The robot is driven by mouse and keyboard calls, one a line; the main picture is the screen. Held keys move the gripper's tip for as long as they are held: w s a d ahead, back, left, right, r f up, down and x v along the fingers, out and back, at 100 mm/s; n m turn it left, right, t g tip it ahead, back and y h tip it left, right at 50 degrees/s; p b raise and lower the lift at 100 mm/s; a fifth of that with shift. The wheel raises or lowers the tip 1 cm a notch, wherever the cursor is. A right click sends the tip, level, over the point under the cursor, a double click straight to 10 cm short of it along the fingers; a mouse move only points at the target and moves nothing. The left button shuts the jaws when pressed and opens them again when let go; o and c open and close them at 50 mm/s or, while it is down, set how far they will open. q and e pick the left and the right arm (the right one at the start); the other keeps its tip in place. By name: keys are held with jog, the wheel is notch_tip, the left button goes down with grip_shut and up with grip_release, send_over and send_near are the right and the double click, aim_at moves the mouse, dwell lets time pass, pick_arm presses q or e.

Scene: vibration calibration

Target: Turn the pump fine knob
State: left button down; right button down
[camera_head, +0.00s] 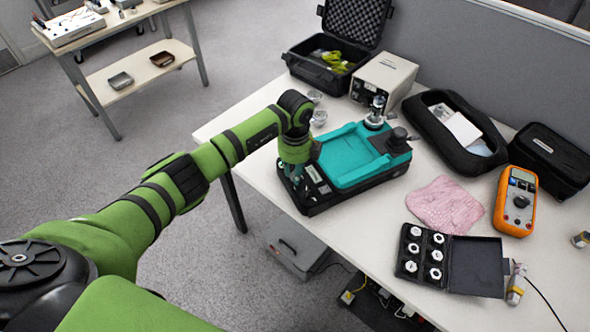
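A teal and black calibration pump (358,160) lies on the white table. A round metal fitting stands upright at its far corner, with a dark knob (398,137) beside it. My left arm reaches in from the left, and my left gripper (295,180) points down over the pump's near-left end. Its teal fingers are small and partly hidden by the wrist, so their opening is unclear. I cannot make out the fine knob; the gripper may cover it. My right gripper is not in view.
Behind the pump are a beige box (383,78), an open black case (327,65) and a black pouch (455,128). To the right lie a pink cloth (447,204), an orange multimeter (516,200) and an open adapter case (475,265). Bare table shows along the front-left edge.

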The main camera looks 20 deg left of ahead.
pick_arm(q)
jog(key=shift+m, duration=0.4)
jog(key=m+b, duration=0.3)
jog(key=m, duration=0.1)
jog(key=shift+a+f+m, duration=0.1)
jog(key=shift+f+m, duration=0.05)
jog(key=shift+m, duration=0.15)
jog(key=m+b, duration=0.3)
jog(key=m, duration=0.2)
jog(key=m+b, duration=0.4)
jog(key=m, duration=0.1)
jog(key=shift+m, duration=0.4)
jog(key=m+b, duration=0.2)
jog(key=m, duration=0.2)
jog(key=shift+m+b, duration=0.3)
jog(key=shift+m, duration=0.1)
jog(key=shift+r, duration=0.2)
jog(key=c, duration=1)
grip_release()
jog(key=shift+o, duration=0.2)
